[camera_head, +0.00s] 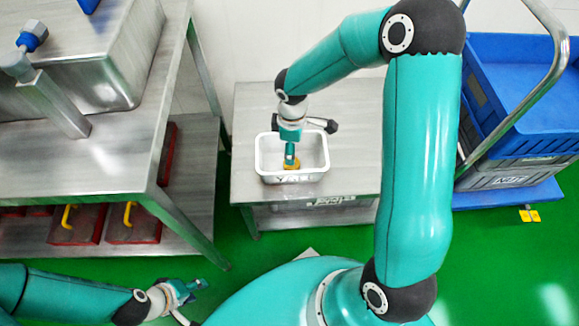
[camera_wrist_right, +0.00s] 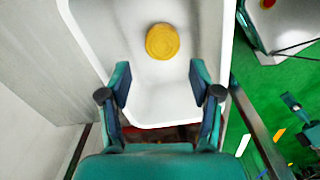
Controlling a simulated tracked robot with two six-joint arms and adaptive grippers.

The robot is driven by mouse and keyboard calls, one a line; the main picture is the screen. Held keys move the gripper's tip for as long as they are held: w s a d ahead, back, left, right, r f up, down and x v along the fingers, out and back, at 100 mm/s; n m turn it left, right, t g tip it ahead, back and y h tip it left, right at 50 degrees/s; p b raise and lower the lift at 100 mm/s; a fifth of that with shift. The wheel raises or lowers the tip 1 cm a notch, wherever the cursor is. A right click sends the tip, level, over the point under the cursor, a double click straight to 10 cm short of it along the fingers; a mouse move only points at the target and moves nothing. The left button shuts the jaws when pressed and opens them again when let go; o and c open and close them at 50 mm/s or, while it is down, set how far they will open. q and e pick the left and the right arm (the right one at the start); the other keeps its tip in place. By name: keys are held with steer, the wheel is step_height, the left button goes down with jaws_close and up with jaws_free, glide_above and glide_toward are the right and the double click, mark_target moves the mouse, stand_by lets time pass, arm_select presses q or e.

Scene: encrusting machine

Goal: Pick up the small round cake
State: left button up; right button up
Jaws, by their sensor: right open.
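The small round cake (camera_wrist_right: 162,41) is yellow and lies in a white tray (camera_wrist_right: 90,35) in the right wrist view. My right gripper (camera_wrist_right: 160,82) is open. Its fingers are spread on the near side of the cake, and nothing is between them. In the head view the right gripper (camera_head: 290,153) reaches down into the white tray (camera_head: 261,160) and partly hides the cake (camera_head: 291,166). My left gripper (camera_head: 194,298) is low at the left over the green floor, with its fingers apart and empty.
The tray stands on a steel table (camera_head: 350,150). A larger steel bench (camera_head: 110,150) is at the left, with red boxes (camera_head: 80,224) on its lower shelf. Blue crates (camera_head: 515,90) stand at the right. The tray's walls surround the cake.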

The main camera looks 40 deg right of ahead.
step_height(320, 180, down, 7)
steer(key=shift+a+f+b, duration=0.1)
steer(key=shift+f+b, duration=0.05)
steer(key=shift+b, duration=1.05)
steer(key=c, duration=0.9)
